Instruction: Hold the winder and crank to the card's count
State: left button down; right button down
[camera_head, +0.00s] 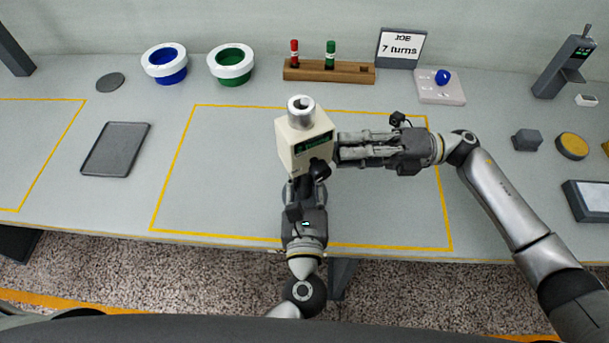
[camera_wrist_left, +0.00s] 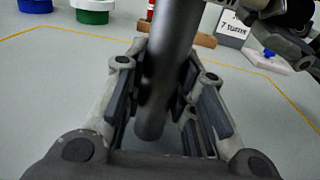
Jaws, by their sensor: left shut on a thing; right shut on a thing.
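The winder (camera_head: 303,135) is a cream box with a silver top and a small green display, held upright above the middle of the table. My left gripper (camera_head: 304,185) comes from the front and is shut around its dark round handle (camera_wrist_left: 165,75), which fills the middle of the left wrist view. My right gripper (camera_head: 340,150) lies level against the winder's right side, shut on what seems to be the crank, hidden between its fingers. Part of the right gripper shows in the left wrist view (camera_wrist_left: 280,25). The card (camera_head: 400,48) reads "7 turns".
A wooden rack (camera_head: 330,71) with a red and a green spool stands at the back. White-rimmed blue (camera_head: 165,64) and green (camera_head: 231,64) bowls are back left. A blue knob (camera_head: 443,77) sits on a pale pad. A dark tray (camera_head: 115,149) lies left. The yellow-outlined area is otherwise clear.

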aim_at(334, 153)
pick_arm(q)
jog(key=shift+f, duration=0.3)
pick_arm(e)
jog(key=m, duration=0.1)
jog(key=s+r+m+h, duration=0.1)
jog(key=m, duration=0.1)
jog(key=shift+d+r, duration=0.1)
jog(key=shift+d, duration=0.2)
jog(key=m, duration=0.1)
jog(key=r+m+h, duration=0.1)
jog(key=m, duration=0.1)
jog(key=shift+s+d+r+m+h, duration=0.25)
jog(key=shift+s+m+h, duration=0.05)
jog(key=shift+h, duration=0.1)
notch_tip(334, 153, up, 3)
jog(key=m+g+h, duration=0.1)
jog(key=m, duration=0.2)
jog(key=m+g+h, duration=0.1)
jog(key=m+h, duration=0.1)
jog(key=m, duration=0.1)
jog(key=shift+r, duration=0.1)
jog(key=c, duration=1.3)
grip_release()
